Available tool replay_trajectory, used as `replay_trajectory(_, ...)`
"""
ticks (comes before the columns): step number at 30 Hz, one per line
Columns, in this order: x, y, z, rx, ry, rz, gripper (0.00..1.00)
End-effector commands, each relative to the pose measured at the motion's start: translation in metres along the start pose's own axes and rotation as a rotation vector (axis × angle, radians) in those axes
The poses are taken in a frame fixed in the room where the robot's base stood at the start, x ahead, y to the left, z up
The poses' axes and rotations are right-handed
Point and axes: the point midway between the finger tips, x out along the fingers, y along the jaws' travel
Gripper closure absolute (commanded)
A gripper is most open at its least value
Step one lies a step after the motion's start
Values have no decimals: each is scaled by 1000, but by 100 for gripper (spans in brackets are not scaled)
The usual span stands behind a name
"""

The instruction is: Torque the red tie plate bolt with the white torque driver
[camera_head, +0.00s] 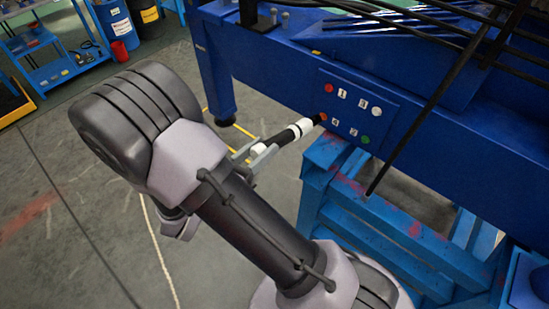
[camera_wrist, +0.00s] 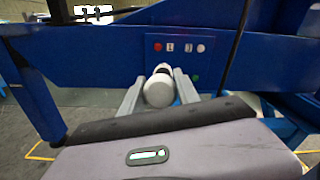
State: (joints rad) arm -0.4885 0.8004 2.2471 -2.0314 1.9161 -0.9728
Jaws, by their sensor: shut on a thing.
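The white torque driver (camera_head: 302,127), with black bands, is held by my gripper (camera_head: 262,150), whose fingers close around its rear part. Its dark tip points at the lower left of the blue tie plate (camera_head: 350,90), by a reddish-orange bolt head; I cannot tell whether they touch. A red bolt (camera_head: 328,88) sits at the plate's upper left, above the tip; it also shows in the wrist view (camera_wrist: 157,46). There, the driver's round white end (camera_wrist: 159,91) lies between my gripper's fingers (camera_wrist: 159,76) and hides the plate's lower-left corner.
The plate also has a white bolt (camera_head: 376,111) and a green bolt (camera_head: 365,140). A dark slanted rod (camera_head: 440,90) crosses in front of the blue beam right of the plate. A blue stepped stand (camera_head: 375,215) is below. Open floor lies left.

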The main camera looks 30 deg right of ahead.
Motion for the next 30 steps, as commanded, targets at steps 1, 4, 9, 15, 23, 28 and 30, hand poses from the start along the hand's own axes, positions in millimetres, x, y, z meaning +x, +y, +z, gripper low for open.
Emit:
replay_trajectory(1, -1, 1, 2, 1, -12, 8, 100)
replay_trajectory(4, -2, 2, 3, 1, -19, 15, 100)
replay_trajectory(9, -2, 2, 3, 1, -18, 14, 100)
replay_trajectory(15, -2, 3, 2, 17, -90, 12, 100)
replay_trajectory(23, 5, 2, 8, 65, -238, 5, 100)
replay_trajectory(28, 20, 2, 8, 63, -237, 5, 100)
replay_trajectory(30, 26, 2, 8, 64, -236, 4, 100)
